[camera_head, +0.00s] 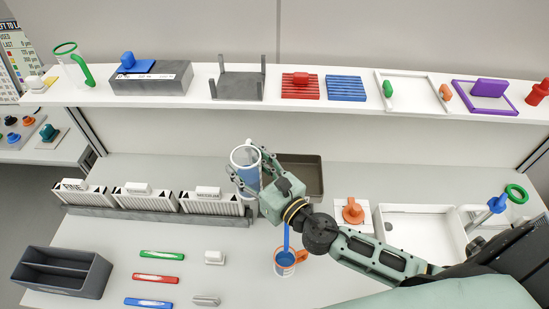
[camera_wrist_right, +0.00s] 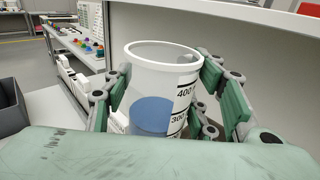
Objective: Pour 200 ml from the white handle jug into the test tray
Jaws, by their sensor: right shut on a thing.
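The white handle jug (camera_head: 246,156) is clear with a white rim and holds blue liquid. My right gripper (camera_head: 250,174) is shut around its body and holds it about upright, in front of the back wall. In the right wrist view the jug (camera_wrist_right: 163,60) shows 300 and 400 marks, with the blue liquid near the 300 mark. Its handle is not clearly seen. A dark brown-grey tray (camera_head: 304,171), apparently the test tray, lies on the counter just right of the jug. My right gripper hides its lower left part; the visible inside looks empty. My left gripper is not in view.
An orange-handled cup (camera_head: 285,260) with blue in it and an upright blue strip stands below my right wrist. White slotted boxes (camera_head: 146,197) stand left of the jug. A shelf (camera_head: 200,91) with several items runs above. An orange knob (camera_head: 352,211) sits right of the tray.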

